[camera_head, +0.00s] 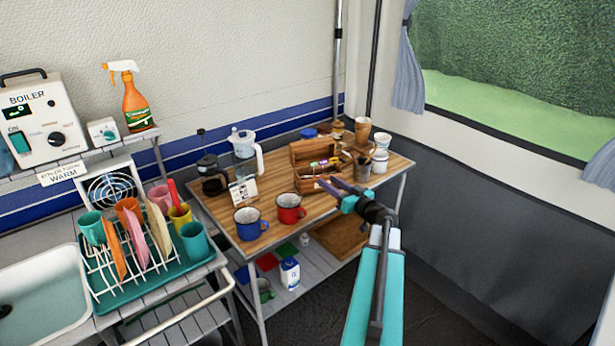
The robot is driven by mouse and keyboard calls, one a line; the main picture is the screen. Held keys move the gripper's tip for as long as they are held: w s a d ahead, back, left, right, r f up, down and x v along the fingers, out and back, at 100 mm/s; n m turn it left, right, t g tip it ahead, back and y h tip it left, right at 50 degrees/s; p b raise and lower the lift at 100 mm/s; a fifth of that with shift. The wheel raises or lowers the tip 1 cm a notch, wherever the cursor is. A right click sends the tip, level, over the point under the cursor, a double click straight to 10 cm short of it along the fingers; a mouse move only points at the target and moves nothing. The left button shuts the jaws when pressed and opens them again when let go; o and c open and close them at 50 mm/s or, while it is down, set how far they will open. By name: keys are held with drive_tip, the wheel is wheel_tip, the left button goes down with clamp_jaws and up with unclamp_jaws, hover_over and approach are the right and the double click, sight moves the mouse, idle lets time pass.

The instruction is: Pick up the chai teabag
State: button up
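A wooden box (299,152) with its lid up stands on the wooden-topped table, towards the right. Small coloured packets (319,166) lie in its compartments. They look like teabags, but they are too small to tell which one is chai. My gripper (328,182) reaches in from the lower right and is just in front of the box, towards the camera. Its two fingers look spread apart, with nothing visible between them. I cannot tell its height over the table, and it may hide part of the box's front.
A blue mug (250,224) and a red mug (290,209) stand at the table's front edge, left of my gripper. A french press (212,178), a white-handled jug (245,151) and a small card (243,191) stand at left. Cups and a white pot (379,161) are at right.

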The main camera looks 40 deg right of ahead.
drive_tip(key=shift+w+d+p, duration=0.2)
drive_tip(key=shift+w+p, duration=0.3)
drive_tip(key=shift+w, duration=1.8)
drive_tip(key=shift+w+d+r+p, duration=0.1)
drive_tip(key=shift+w+p, duration=0.5)
drive_tip(key=shift+w, duration=0.3)
drive_tip(key=shift+w+d+r+p, duration=0.1)
drive_tip(key=shift+w+p, duration=0.5)
drive_tip(key=shift+w, duration=0.25)
drive_tip(key=shift+w+f, duration=0.2)
drive_tip(key=shift+w, duration=0.65)
drive_tip(key=c, duration=0.9)
drive_tip(key=shift+r, duration=0.25)
